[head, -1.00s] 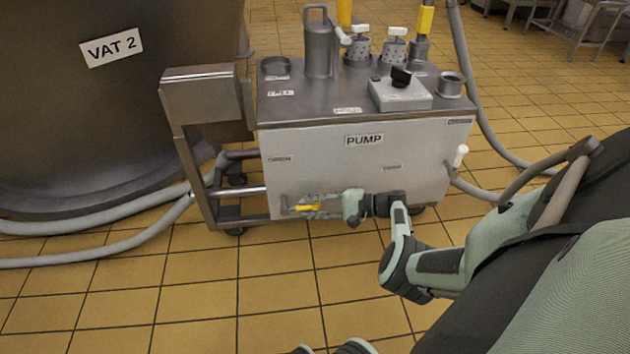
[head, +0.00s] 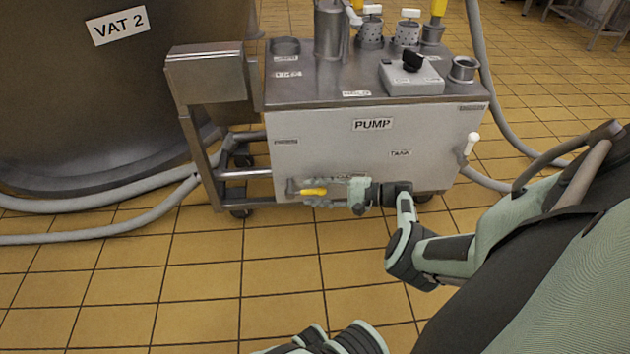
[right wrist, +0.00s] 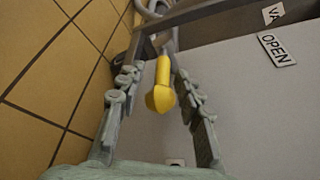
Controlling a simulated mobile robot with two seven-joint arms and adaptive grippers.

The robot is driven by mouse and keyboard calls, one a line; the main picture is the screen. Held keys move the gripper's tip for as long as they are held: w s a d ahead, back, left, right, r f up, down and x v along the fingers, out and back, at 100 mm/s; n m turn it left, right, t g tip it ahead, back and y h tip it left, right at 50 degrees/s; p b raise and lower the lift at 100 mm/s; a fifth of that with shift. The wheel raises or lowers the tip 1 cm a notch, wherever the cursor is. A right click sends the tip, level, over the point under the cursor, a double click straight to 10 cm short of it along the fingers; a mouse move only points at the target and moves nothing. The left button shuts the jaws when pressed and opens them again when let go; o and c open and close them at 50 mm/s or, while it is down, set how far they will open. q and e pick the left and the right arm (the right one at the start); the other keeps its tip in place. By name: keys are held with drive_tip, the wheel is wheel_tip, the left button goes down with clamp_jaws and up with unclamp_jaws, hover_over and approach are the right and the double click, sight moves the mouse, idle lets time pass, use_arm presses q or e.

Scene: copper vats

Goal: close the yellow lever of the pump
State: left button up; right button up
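The pump (head: 360,150) is a grey metal box on a wheeled cart, labelled PUMP. Its yellow lever (head: 314,191) sits low on the front panel, lying about level in the head view. My right gripper (head: 312,196) is at the lever. In the right wrist view the yellow lever (right wrist: 162,88) lies between the two open fingers of my right gripper (right wrist: 152,85), with gaps visible on both sides. My left gripper does not show clearly; only dark and pale green parts of me appear at the bottom edge of the head view.
A large vat (head: 100,100) labelled VAT 2 stands at the left. Grey hoses (head: 120,220) run along the floor there. A control box (head: 410,76) with a black knob sits on the pump's top. An OPEN label (right wrist: 275,49) is on the panel. Tiled floor in front is clear.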

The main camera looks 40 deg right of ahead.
drive_tip(key=v, duration=1.2)
